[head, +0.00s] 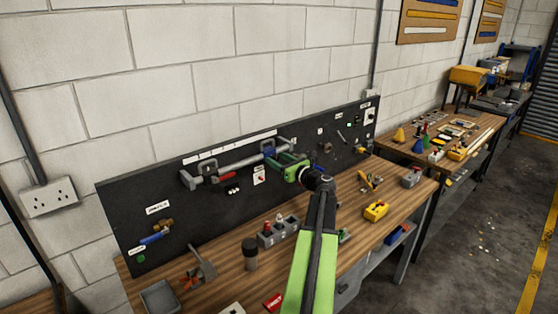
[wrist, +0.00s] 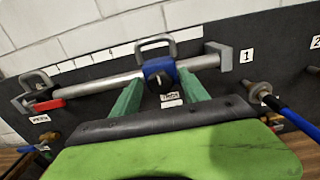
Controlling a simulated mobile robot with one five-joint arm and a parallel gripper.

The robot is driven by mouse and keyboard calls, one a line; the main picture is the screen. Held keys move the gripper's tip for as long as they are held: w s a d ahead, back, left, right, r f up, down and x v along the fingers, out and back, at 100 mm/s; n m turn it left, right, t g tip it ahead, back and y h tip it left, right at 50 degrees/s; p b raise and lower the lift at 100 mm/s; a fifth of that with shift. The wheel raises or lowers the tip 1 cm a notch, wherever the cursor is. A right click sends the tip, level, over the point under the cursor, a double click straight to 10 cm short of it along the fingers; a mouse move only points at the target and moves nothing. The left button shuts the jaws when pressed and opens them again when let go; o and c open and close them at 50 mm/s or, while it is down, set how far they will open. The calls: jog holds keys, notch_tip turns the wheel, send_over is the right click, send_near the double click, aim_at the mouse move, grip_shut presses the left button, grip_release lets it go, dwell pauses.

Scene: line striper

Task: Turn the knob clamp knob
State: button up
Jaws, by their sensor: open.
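A clamp with a long grey bar (wrist: 95,89) is mounted on the dark panel and shows across the wrist view. A blue clamp block (wrist: 157,67) sits on the bar, with a dark knob (wrist: 163,82) on its front. My gripper (wrist: 160,90) is open, its two green fingers on either side of the block and knob. I cannot tell whether the fingers touch them. In the head view my gripper (head: 284,162) is at the panel, in front of the bar's right part. The blue block (head: 268,152) shows partly there; the knob is hard to make out.
The dark panel (head: 130,205) carries a red handle (wrist: 48,105) at the bar's left and a blue-handled fitting (wrist: 290,115) at the right. Below, the wooden bench (head: 225,275) holds a grey block (head: 278,232), a dark jar (head: 250,256) and a yellow box (head: 376,211).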

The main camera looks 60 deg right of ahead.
jog(key=shift+c, duration=0.4)
grip_shut()
jog(key=shift+s+d, duration=0.1)
jog(key=shift+d, duration=0.05)
